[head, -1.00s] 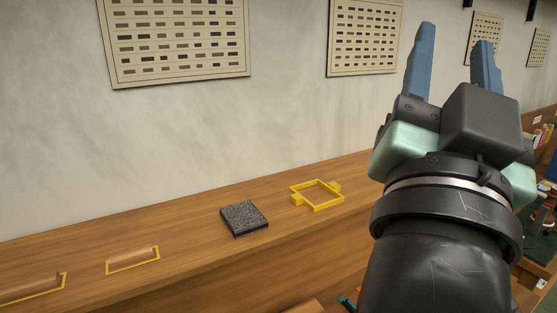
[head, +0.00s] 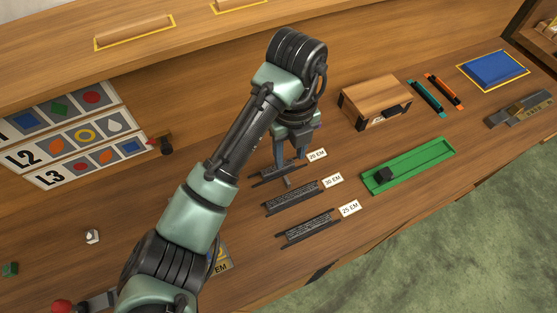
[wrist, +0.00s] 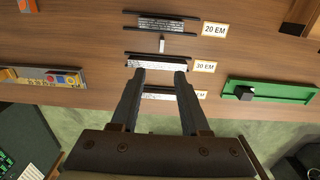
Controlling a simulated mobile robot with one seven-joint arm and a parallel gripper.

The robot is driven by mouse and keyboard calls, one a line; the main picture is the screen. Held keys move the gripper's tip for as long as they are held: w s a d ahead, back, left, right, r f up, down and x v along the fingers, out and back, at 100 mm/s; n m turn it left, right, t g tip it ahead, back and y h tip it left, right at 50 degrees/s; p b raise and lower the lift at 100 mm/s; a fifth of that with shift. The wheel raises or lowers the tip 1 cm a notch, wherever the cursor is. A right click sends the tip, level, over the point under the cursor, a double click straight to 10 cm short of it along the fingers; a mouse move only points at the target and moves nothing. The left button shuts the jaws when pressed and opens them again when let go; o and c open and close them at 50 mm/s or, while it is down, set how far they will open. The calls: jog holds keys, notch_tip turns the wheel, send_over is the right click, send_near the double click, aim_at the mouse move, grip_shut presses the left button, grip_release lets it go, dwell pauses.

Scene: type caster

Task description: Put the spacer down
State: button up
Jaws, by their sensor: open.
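A small grey spacer (head: 288,182) lies on the bench between the 20 EM rack (head: 277,172) and the 30 EM rack (head: 291,199). In the wrist view the spacer (wrist: 162,45) shows as a short pale bar between the same two racks, beyond my fingertips. My gripper (head: 290,160) points down over the racks, close to the spacer in the head view. In the wrist view my gripper (wrist: 159,74) is open, with nothing held between its fingers. The 25 EM rack (head: 309,230) lies nearest the front edge.
A green tray (head: 420,164) with a dark block (head: 384,174) lies right of the racks. A wooden box (head: 375,101), teal and orange bars, and a blue block (head: 493,68) are further back. Picture cards (head: 66,143) stand at left.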

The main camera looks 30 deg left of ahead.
jog(key=b, duration=0.4)
send_over(288, 182)
jog(key=f, duration=0.6)
jog(key=shift+d+f, duration=0.25)
jog(key=shift+d, duration=0.05)
jog(key=shift+a+f+b, duration=0.1)
jog(key=shift+f+b, duration=0.25)
jog(key=shift+f, duration=0.4)
jog(key=f, duration=0.4)
jog(key=shift+a+f, duration=0.1)
jog(key=shift+a, duration=0.15)
grip_shut()
